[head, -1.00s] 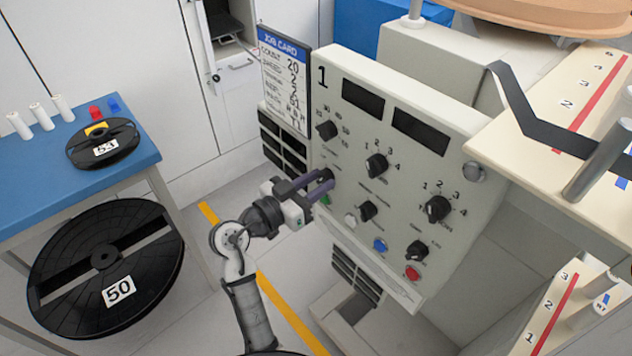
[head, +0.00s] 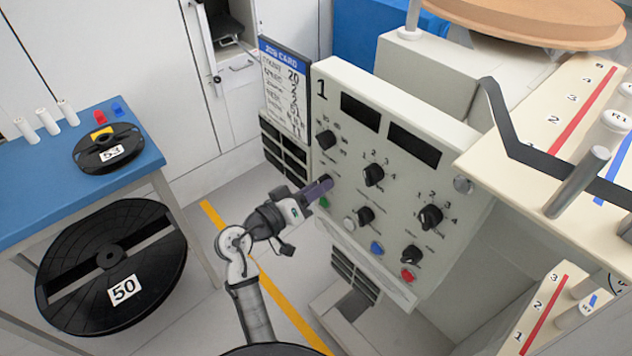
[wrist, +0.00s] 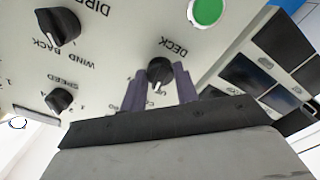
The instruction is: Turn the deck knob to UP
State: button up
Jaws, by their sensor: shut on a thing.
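The deck knob (wrist: 160,72) is a small black knob on the cream control panel (head: 330,95), under the upside-down word DECK in the wrist view. Its white pointer mark points toward the bottom of the wrist view, at small lettering that the fingers partly hide. My gripper (wrist: 160,85) has one purple finger on each side of this knob and is shut on it. In the head view my gripper (head: 322,186) reaches the panel's lower left, and its fingers hide the knob.
A green button (wrist: 208,10) is close to the deck knob. Other black knobs, such as the wind back knob (wrist: 58,26) and the speed knob (wrist: 60,99), are on the same panel. A job card (head: 285,88) stands at the panel's left edge. A blue table (head: 60,185) is at left.

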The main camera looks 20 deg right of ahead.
jog(key=shift+n+p, duration=1.5)
jog(key=shift+n, duration=0.7)
jog(key=o, duration=1)
jog(key=shift+a, duration=0.1)
jog(key=b+v, duration=0.3)
jog(key=v, duration=1)
jog(key=shift+s+a+r, duration=0.1)
jog(key=shift+a, duration=0.25)
